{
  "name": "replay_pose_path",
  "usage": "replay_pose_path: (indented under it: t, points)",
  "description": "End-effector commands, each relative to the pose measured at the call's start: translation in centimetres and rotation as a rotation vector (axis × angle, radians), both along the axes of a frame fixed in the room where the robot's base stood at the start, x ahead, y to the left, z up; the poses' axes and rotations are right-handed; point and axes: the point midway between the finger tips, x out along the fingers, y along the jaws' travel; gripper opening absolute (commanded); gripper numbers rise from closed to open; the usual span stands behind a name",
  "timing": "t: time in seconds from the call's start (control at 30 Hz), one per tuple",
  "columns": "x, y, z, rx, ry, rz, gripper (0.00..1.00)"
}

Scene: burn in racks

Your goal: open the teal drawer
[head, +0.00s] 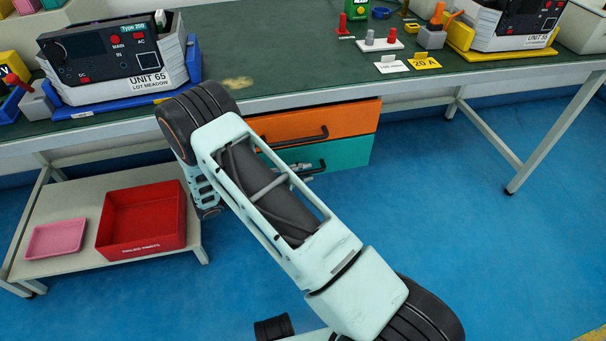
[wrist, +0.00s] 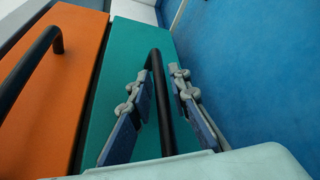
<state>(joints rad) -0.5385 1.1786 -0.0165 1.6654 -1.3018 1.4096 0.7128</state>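The teal drawer (head: 348,152) is the lower of two drawers under the bench. It looks shut, with its front in line with the orange drawer above. Its black bar handle (wrist: 162,105) runs between my gripper's fingers in the wrist view. My gripper (wrist: 162,74) is open, one finger on each side of the bar, with narrow gaps showing. In the head view my arm covers the left part of the drawer, and only a bit of my gripper (head: 306,170) shows near the handle.
The orange drawer (head: 350,118) with its own black handle (wrist: 32,65) sits just above. A low shelf with a red bin (head: 142,225) and a pink tray (head: 56,239) stands to the left. A bench leg (head: 545,145) is at right. Blue floor in front of the drawers is free.

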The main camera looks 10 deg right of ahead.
Motion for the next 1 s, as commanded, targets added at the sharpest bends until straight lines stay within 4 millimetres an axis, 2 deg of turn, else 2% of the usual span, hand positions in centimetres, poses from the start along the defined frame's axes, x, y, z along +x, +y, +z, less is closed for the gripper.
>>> replay_pose_path:
  t: [0.33, 0.5, 1.0]
  points:
    - [0.13, -0.39, -0.05, 0.0, 0.0, 0.0, 0.16]
    - [0.12, -0.37, -0.06, -0.001, 0.0, 0.001, 0.0]
    - [-0.41, -0.31, 0.04, -0.002, 0.0, 0.001, 0.0]
